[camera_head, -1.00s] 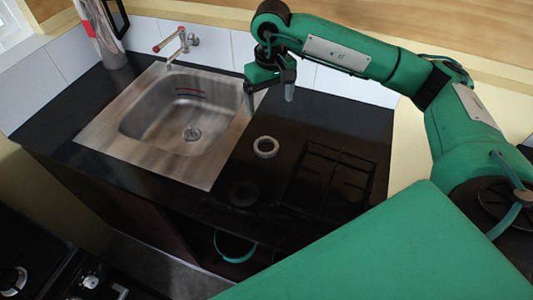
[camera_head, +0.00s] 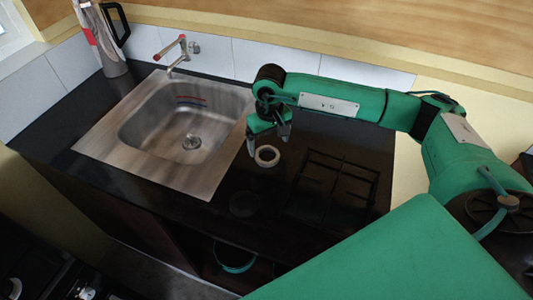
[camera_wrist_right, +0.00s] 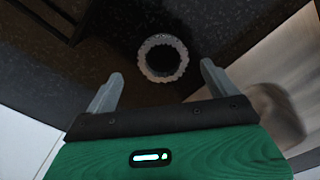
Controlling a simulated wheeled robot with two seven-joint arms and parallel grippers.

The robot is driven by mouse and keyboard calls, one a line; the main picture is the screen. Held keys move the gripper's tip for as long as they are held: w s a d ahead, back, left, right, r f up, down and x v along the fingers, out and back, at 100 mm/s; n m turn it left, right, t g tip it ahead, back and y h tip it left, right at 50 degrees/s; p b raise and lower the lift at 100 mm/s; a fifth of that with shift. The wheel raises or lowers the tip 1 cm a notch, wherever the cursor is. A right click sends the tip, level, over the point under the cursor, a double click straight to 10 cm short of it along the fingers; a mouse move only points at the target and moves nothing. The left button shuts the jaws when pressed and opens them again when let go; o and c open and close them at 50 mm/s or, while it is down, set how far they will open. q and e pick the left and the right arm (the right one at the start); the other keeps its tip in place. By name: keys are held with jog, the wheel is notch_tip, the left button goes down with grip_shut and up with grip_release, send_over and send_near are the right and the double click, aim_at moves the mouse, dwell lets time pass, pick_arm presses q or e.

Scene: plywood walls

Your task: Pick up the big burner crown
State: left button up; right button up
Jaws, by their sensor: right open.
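The big burner crown, a pale metal ring with a toothed edge (camera_head: 267,148), lies on the dark counter between the sink and the black grate. In the right wrist view the ring (camera_wrist_right: 147,64) shows just beyond the fingertips, centred between them. My right gripper (camera_head: 267,143) is open and empty, pointing down above the crown; its two grey fingers also show in the right wrist view (camera_wrist_right: 162,78). A gap still separates the fingers from the ring in the wrist view. My left gripper is not in view.
The steel sink (camera_head: 150,157) is left of the crown, with a tap (camera_head: 178,50) behind it. The black pan grate (camera_head: 334,187) is on the right. A dark round burner plate (camera_head: 243,203) lies in front. A kettle (camera_head: 106,45) stands at the back left.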

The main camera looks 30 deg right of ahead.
aim_at(267, 158)
jog(key=f+p, duration=0.1)
jog(key=f, duration=0.2)
jog(key=shift+a+f+p, duration=0.2)
jog(key=shift+p, duration=0.2)
jog(key=shift+f, duration=0.5)
jog(key=c, duration=1.1)
